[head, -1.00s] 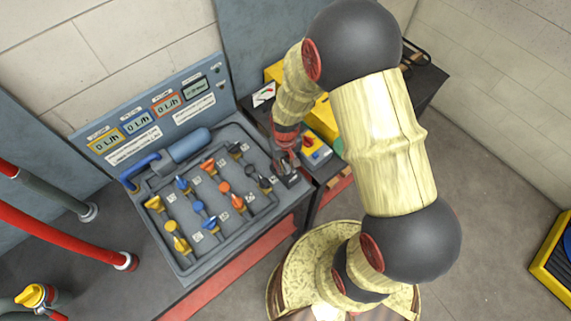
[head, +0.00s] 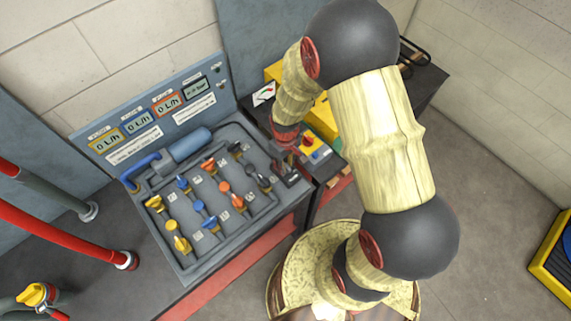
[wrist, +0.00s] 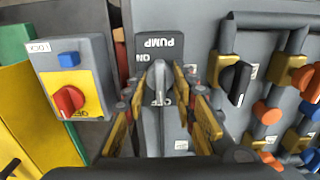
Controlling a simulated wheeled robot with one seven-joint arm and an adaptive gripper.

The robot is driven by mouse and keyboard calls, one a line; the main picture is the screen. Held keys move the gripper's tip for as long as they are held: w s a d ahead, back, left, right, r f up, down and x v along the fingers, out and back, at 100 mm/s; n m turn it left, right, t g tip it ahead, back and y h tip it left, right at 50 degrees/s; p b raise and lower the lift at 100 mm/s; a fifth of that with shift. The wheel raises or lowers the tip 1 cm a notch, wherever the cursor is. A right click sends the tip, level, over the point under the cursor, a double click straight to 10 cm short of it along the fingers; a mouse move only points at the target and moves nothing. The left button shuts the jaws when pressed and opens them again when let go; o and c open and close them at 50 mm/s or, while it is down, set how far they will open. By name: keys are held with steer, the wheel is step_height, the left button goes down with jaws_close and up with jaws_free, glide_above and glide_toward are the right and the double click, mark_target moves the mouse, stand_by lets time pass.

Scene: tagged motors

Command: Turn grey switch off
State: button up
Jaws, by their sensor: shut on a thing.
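The grey switch (wrist: 159,78) is a knob with a white pointer line, on a dark plate labelled "PUMP" in the wrist view. Its pointer line points down the picture. Parts of the lettering, "ON" at the left and "OFF" lower down, are partly covered by the knob and fingers. My gripper (wrist: 160,88) has its yellow-padded fingers on either side of the knob and is shut on it. In the head view, my gripper (head: 286,160) is at the right end of the valve panel, and the knob itself cannot be made out.
The valve panel (head: 186,273) holds several yellow, blue, orange and black valves left of my gripper.

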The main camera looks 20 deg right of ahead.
steer(key=shift+w, duration=0.1)
steer(key=o, duration=1.1)
steer(key=shift+o, duration=0.3)
step_height(320, 180, up, 12)
